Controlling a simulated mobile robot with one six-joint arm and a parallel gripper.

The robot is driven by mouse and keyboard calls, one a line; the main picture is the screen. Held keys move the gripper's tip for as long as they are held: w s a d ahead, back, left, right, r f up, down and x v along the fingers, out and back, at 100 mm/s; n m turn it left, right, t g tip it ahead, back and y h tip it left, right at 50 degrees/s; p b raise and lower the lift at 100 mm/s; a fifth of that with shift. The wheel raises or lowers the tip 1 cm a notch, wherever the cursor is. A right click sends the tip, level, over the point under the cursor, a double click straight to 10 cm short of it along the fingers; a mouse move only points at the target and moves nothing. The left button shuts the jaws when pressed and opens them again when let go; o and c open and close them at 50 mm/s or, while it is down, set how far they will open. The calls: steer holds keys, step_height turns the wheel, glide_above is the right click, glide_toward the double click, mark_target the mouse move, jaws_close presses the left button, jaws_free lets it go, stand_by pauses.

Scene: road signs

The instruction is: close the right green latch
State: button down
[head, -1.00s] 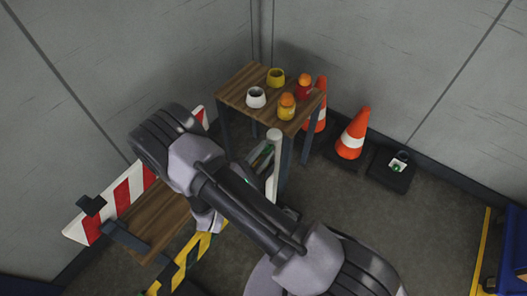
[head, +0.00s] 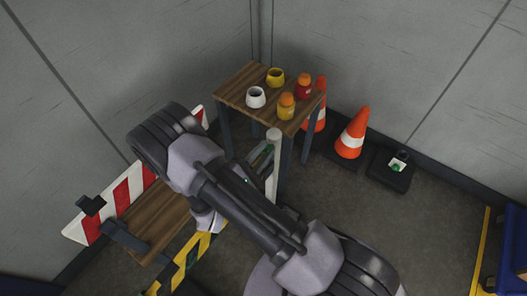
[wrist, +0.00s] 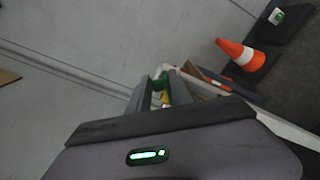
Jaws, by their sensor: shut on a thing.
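A small green part, seemingly the right green latch (wrist: 164,82), shows between the fingers of my gripper (wrist: 165,88) in the wrist view. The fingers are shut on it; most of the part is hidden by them. In the head view my gripper (head: 262,157) is beside the upper part of a white post (head: 273,178), in front of the small table. A bit of green (head: 268,149) shows at its fingertips there. What the latch is fixed to is hard to make out behind the gripper.
A wooden table (head: 238,97) holds two cups and two orange-capped jars. Traffic cones (head: 352,136) stand to its right, near a black base (head: 391,180) with a small green-and-white piece. A red-and-white barrier board (head: 130,188) is at left. Open floor lies at right.

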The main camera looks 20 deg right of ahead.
steer(key=c, duration=1.4)
jaws_free()
steer(key=shift+o, duration=0.2)
steer(key=shift+a, duration=0.1)
steer(key=b+v, duration=0.1)
steer(key=v, duration=1.9)
steer(key=shift+r, duration=0.1)
